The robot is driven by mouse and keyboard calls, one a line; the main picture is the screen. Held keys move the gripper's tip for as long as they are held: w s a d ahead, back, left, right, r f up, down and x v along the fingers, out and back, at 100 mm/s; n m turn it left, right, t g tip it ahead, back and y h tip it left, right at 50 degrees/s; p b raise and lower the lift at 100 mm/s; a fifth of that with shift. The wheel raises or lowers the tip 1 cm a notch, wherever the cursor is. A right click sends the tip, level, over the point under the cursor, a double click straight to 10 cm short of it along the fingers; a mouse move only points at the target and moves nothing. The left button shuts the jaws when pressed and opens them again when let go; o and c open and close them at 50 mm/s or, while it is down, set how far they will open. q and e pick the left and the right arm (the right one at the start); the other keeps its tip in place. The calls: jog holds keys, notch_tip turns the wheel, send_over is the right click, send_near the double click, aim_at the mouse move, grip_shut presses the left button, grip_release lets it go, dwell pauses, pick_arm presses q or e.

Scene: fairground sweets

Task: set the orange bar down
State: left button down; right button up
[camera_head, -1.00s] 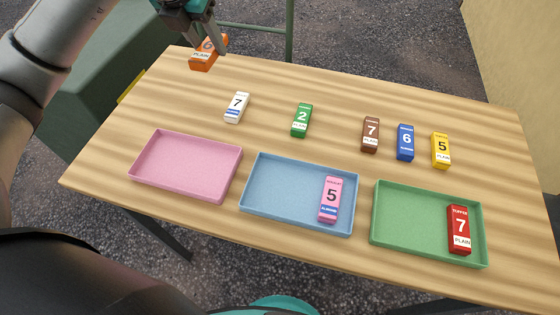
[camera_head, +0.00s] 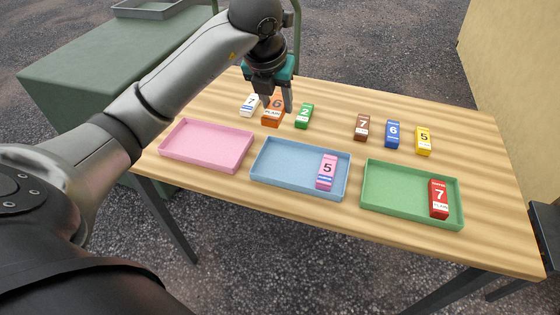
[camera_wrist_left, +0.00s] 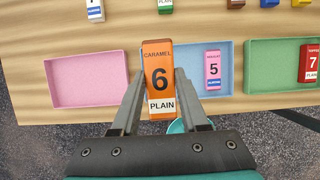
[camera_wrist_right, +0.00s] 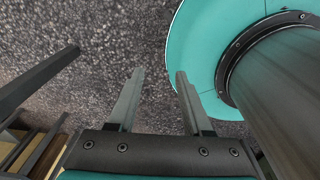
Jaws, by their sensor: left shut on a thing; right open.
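The orange bar (camera_head: 272,114), marked caramel 6 plain, is gripped by my left gripper (camera_head: 275,103). It shows large and upright between the two fingers in the left wrist view (camera_wrist_left: 158,62). In the head view it appears between the white bar (camera_head: 250,105) and the green bar (camera_head: 304,116), seemingly held above the table. In the left wrist view it overlaps the gap between the pink tray (camera_wrist_left: 90,80) and the blue tray (camera_wrist_left: 225,80). My right gripper (camera_wrist_right: 153,75) is open and empty, over grey ground beside my teal base.
The pink tray is empty. The blue tray holds a pink bar (camera_head: 327,172). The green tray (camera_head: 395,190) holds a red bar (camera_head: 439,198). Brown (camera_head: 362,127), blue (camera_head: 392,134) and yellow (camera_head: 423,141) bars stand behind. Table (camera_head: 335,125) is clear between green and brown bars.

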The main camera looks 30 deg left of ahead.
pick_arm(q)
jog(key=b, duration=0.2)
send_over(279, 160)
jog(key=s, duration=0.1)
notch_tip(279, 160, down, 10)
jog(key=shift+s+d+f, duration=0.1)
jog(key=shift+s+f, duration=0.05)
jog(key=shift+f, duration=0.05)
notch_tip(279, 160, down, 4)
jog(key=shift+f+b, duration=0.25)
jog(key=shift+b, duration=0.1)
jog(key=shift+f, duration=0.3)
pick_arm(e)
jog(key=f, duration=0.1)
jog(key=d+f, duration=0.1)
jog(key=f, duration=0.1)
jog(key=shift+w+d, duration=0.2)
jog(key=shift+w, duration=0.2)
pick_arm(q)
jog(key=shift+f, duration=0.1)
jog(key=c, duration=0.8)
grip_release()
jog(key=shift+c, duration=0.2)
jog(key=o, duration=0.4)
pick_arm(e)
jog(key=shift+w+a+f, duration=0.1)
jog(key=shift+w+a, duration=0.1)
jog(key=shift+w, duration=0.2)
